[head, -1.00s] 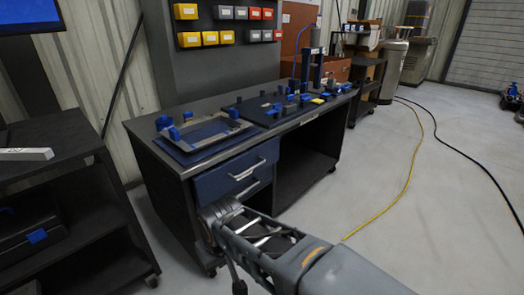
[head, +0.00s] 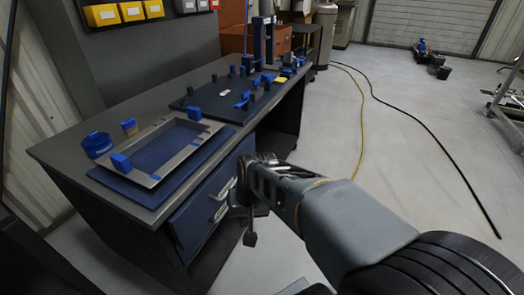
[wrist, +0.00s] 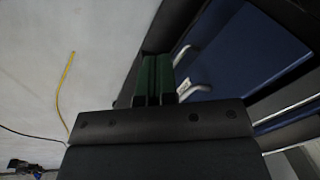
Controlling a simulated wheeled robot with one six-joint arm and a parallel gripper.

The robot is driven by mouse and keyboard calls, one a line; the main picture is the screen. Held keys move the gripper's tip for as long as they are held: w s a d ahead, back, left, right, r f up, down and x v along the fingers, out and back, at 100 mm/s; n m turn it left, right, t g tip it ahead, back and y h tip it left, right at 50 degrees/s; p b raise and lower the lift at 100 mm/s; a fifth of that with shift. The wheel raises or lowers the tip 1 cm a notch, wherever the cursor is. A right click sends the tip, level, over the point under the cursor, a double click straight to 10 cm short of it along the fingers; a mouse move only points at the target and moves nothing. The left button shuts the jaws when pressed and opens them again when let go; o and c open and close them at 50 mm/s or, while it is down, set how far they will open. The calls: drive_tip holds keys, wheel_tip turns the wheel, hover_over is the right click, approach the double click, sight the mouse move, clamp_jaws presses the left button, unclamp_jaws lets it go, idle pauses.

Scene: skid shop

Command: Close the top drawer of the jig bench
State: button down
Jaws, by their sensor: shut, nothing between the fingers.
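The jig bench (head: 60,150) stands on the left in the head view, with two blue drawers under its top. The top drawer (head: 205,190) has a bare metal handle and sits close under the bench edge; I cannot tell how far out it stands. My gripper (head: 240,195) is in front of the drawer handles, partly hidden by my arm. In the wrist view my gripper (wrist: 155,78) has its green finger pads together, with nothing between them. A blue drawer front (wrist: 250,55) and two handles lie to its right, apparently apart from the fingers.
A yellow cable (head: 361,120) and a black hose cross the clear floor on the right.

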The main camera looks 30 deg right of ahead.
drive_tip(key=w+d+f+m+y, duration=0.1)
drive_tip(key=w+d+m+y, duration=0.1)
drive_tip(key=w+m+y, duration=0.3)
drive_tip(key=m+t+y, duration=0.4)
drive_tip(key=m+t, duration=0.9)
drive_tip(key=m, duration=0.8)
approach(247, 152)
drive_tip(key=x, duration=0.3)
drive_tip(key=b+x, duration=0.1)
drive_tip(key=x, duration=0.3)
drive_tip(key=shift+w+a+f, duration=0.2)
drive_tip(key=shift+f, duration=0.05)
drive_tip(key=x, duration=0.4)
drive_tip(key=shift+w+a+b, duration=0.2)
drive_tip(key=shift+w+b, duration=0.1)
drive_tip(key=shift+b, duration=0.1)
drive_tip(key=shift+r, duration=0.15)
